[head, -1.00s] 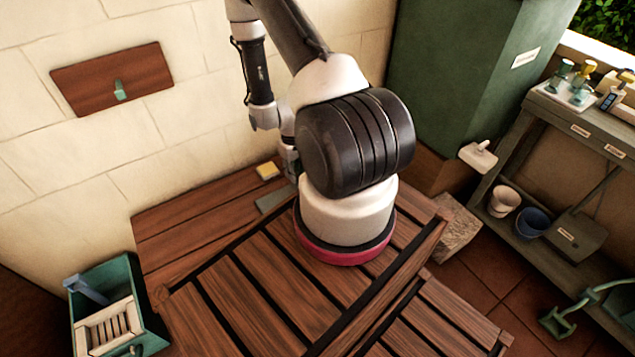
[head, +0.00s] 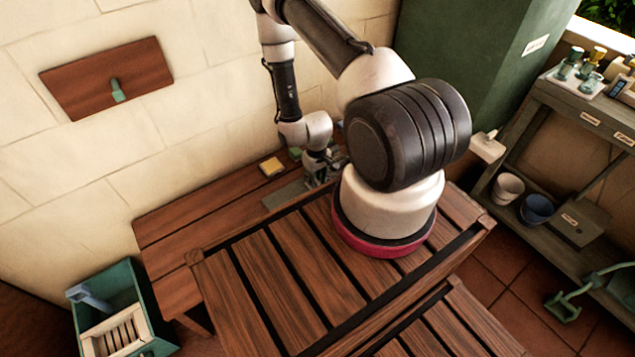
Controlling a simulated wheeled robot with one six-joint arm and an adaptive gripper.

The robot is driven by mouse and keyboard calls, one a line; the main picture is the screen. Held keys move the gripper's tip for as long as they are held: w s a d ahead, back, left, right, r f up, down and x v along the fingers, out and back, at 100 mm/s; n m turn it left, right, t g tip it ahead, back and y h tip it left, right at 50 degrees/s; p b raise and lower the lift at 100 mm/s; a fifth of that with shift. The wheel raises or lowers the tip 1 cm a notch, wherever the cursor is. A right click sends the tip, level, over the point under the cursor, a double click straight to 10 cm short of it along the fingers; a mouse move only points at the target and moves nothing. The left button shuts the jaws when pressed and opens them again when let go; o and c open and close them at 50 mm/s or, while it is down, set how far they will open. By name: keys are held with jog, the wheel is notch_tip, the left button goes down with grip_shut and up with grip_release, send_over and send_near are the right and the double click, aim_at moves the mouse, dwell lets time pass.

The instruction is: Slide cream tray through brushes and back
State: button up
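My gripper (head: 322,172) is low over the back bench, beside a flat grey-green plate (head: 284,196) and just right of a yellow block (head: 271,167). It is small and dark here, and its fingertips are partly hidden by my arm, so I cannot tell whether it is open or shut or touching anything. A cream slatted piece (head: 118,332), possibly the cream tray, sits in a green box (head: 133,282) at the lower left, far from my gripper. I cannot make out any brushes for certain.
A slatted wooden table (head: 270,270) fills the middle, in front of the wooden bench (head: 185,228). A brown board with a green hook (head: 117,90) is on the wall. A shelf (head: 570,108) with bottles and pots stands at right, beside a green cabinet (head: 450,60).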

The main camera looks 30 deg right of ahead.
jog(key=shift+f, duration=0.9)
grip_shut()
jog(key=a, duration=1.6)
jog(key=shift+s+a, duration=0.15)
jog(key=shift+s, duration=0.15)
grip_release()
jog(key=shift+a, duration=0.2)
